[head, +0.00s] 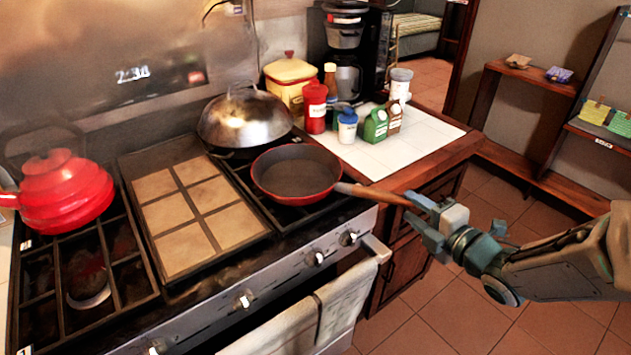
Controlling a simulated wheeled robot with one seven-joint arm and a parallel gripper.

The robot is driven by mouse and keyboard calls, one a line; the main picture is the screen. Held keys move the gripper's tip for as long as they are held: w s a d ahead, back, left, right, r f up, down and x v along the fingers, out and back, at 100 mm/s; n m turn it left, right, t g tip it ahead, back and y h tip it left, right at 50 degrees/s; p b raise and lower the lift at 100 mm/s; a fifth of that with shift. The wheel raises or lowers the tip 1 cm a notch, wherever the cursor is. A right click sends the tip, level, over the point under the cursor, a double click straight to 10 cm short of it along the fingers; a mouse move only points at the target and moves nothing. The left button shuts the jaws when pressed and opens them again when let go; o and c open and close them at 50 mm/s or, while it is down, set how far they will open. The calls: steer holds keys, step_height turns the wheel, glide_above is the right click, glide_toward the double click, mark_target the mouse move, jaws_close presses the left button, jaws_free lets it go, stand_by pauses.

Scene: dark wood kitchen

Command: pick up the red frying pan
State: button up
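The red frying pan (297,172) rests on the right-hand burner grate of the stove, with a dark inside and a red rim. Its brown wooden handle (372,193) points right, out past the stove's front edge. My gripper (415,211) is at the handle's free end, its fingers pointing left toward the pan. The fingers look spread apart, with the end of the handle at or between the fingertips. Whether they touch the handle is hard to tell.
A lidded metal wok (243,122) stands behind the pan, and a red kettle (65,190) is on the left. Bottles, including a red one (316,106), crowd the white-tiled counter (430,137). A towel (300,325) hangs on the oven rail. The floor at right is clear.

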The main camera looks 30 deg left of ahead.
mark_target(393, 194)
steer(key=shift+p+x, duration=0.45)
steer(key=shift+x, duration=2.35)
steer(key=shift+w+d+f, duration=0.1)
jaws_close()
